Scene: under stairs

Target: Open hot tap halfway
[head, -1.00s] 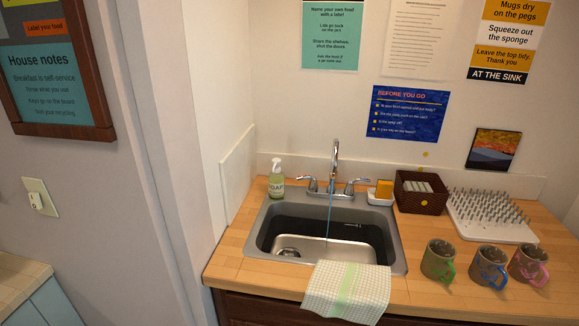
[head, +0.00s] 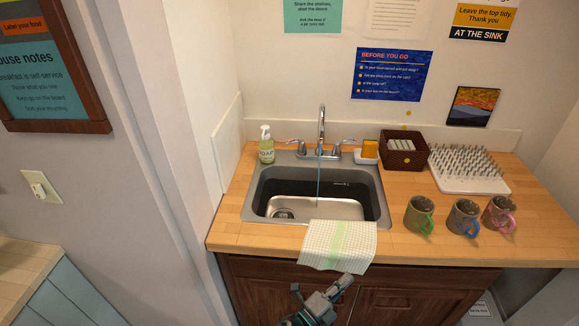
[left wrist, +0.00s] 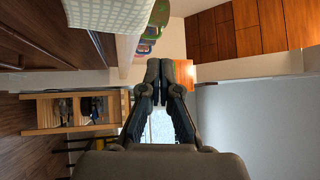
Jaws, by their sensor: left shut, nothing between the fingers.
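The sink tap (head: 321,125) has a tall chrome spout and two lever handles, a left one (head: 295,144) and a right one (head: 346,143). No hot or cold mark is readable. A thin bluish stream (head: 318,175) falls from the spout into the steel sink (head: 258,213). My left gripper (head: 345,282) is at the bottom of the head view, in front of the cabinet, below and apart from the tap. In the left wrist view its fingers (left wrist: 158,68) are together and empty; the tap does not show there. My right gripper is not in view.
A checked towel (head: 335,245) hangs over the front counter edge, just above my left gripper. A soap bottle (head: 266,146) stands left of the tap. A sponge (head: 370,148), a basket (head: 404,152), a peg rack (head: 470,180) and mugs (head: 419,213) stand right.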

